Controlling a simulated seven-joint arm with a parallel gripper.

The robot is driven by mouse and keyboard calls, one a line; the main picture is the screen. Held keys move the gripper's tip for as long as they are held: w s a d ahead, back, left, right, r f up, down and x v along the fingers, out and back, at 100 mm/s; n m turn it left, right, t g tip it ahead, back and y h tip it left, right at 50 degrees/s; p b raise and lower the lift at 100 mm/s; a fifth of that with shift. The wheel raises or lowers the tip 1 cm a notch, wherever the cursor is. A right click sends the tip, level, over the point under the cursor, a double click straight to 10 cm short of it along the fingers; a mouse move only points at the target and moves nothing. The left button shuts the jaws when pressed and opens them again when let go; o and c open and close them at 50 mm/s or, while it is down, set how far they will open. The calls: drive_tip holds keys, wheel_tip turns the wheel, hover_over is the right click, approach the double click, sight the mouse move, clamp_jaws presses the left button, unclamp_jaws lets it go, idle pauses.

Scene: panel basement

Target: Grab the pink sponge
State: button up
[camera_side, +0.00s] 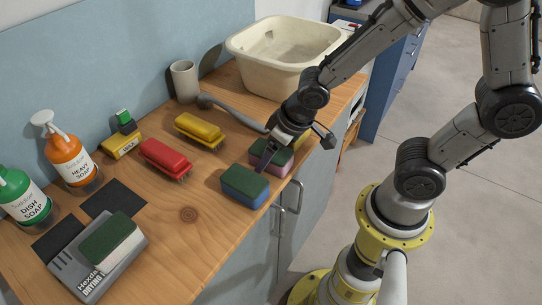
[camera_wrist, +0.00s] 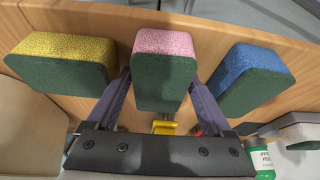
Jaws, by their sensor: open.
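The pink sponge (camera_wrist: 164,42) has a dark green scrubbing side and stands in the middle of the wrist view. In the side view the pink sponge (camera_side: 272,158) is partly hidden by my gripper (camera_side: 268,158). My gripper (camera_wrist: 163,88) is open, with one finger on each side of the pink sponge. I cannot tell whether the fingers touch it. A yellow and green sponge (camera_wrist: 65,48) is to its left and a blue and green sponge (camera_wrist: 248,70) to its right in the wrist view.
A red brush (camera_side: 165,158) and a yellow brush (camera_side: 200,130) lie on the wooden counter (camera_side: 190,245). A cream basin (camera_side: 245,75) and a grey cup (camera_side: 184,80) stand behind. A drying rack (camera_side: 70,275) and soap bottles (camera_side: 68,150) are at the left.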

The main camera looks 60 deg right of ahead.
drive_tip(key=c, duration=1.1)
